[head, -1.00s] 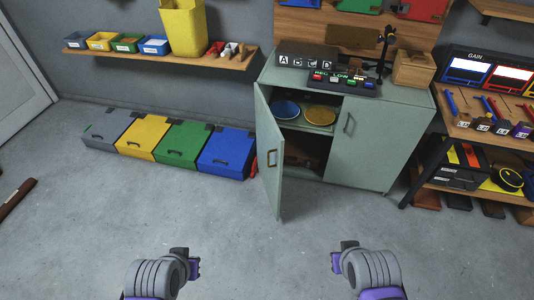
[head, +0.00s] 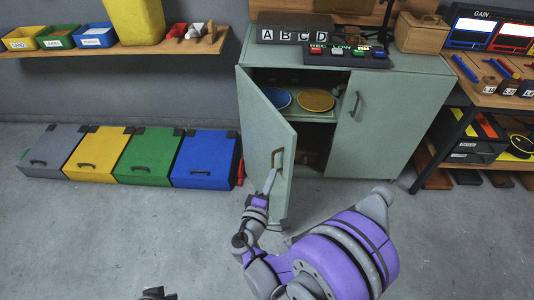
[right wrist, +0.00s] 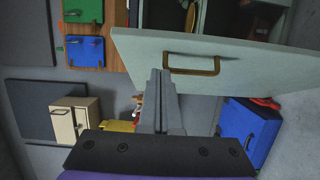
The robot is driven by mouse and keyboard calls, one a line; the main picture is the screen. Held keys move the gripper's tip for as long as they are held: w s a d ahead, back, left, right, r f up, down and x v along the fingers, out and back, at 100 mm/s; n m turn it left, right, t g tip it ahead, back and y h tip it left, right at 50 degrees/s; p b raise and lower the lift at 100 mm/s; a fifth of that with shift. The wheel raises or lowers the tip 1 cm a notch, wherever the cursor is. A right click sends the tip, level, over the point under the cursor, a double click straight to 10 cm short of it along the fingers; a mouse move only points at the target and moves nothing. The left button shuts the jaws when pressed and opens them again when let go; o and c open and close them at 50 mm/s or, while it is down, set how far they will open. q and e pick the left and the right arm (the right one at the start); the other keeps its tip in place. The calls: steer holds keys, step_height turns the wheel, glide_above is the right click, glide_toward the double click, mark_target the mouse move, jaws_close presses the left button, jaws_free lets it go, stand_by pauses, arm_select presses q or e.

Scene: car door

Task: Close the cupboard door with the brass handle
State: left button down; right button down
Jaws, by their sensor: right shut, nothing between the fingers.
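The pale green cupboard (head: 385,110) stands against the back wall. Its left door (head: 265,130) is swung open toward me, and the other door is shut. The brass handle (head: 278,158) is on the open door's outer face and also shows in the right wrist view (right wrist: 192,72). My right gripper (head: 270,182) is shut and empty, its fingertips just below the handle by the door's outer face. In the right wrist view my gripper's fingers (right wrist: 160,78) are together beside the handle; I cannot tell whether they touch. My left gripper (head: 156,293) barely shows at the bottom edge.
Blue (head: 277,97) and yellow (head: 316,100) discs lie on the cupboard's inner shelf. Grey, yellow, green and blue boxes (head: 205,160) stand on the floor to the left. A tool bench (head: 500,80) is at the right. The floor in front is clear.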

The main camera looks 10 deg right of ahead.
mark_target(284, 145)
steer(key=b+x, duration=0.1)
steer(key=x, duration=0.8)
steer(key=shift+w+r, duration=0.1)
steer(key=shift+w, duration=0.35)
steer(key=shift+d, duration=0.1)
